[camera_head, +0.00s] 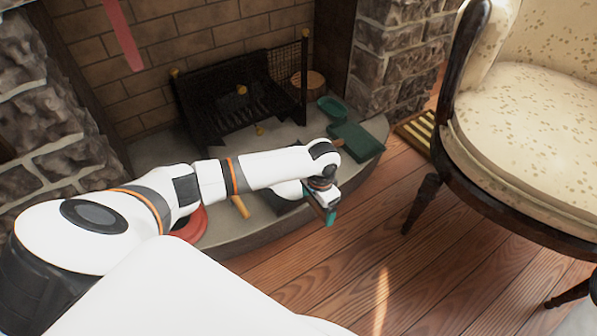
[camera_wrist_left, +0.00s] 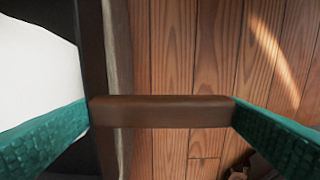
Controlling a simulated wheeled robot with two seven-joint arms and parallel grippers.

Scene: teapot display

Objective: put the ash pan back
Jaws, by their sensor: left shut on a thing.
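My left gripper (camera_head: 323,205) is low over the front edge of the hearth, fingers pointing down. In the left wrist view its two teal fingers (camera_wrist_left: 162,115) are shut on a brown wooden bar (camera_wrist_left: 162,108), which spans the gap between them. A flat green pan (camera_head: 357,142) lies on the hearth's right end, just behind my wrist; a short brown piece shows at its left edge. I take it for the ash pan. My wrist partly hides that area, so I cannot tell whether the held bar belongs to the pan. My right gripper is not in view.
A black fire grate (camera_head: 225,105) stands at the back of the stone hearth (camera_head: 262,222). A smaller green dish (camera_head: 333,108) and a log (camera_head: 307,82) lie near it. A cream armchair (camera_head: 530,130) stands at the right. The wooden floor (camera_head: 365,245) in front is clear.

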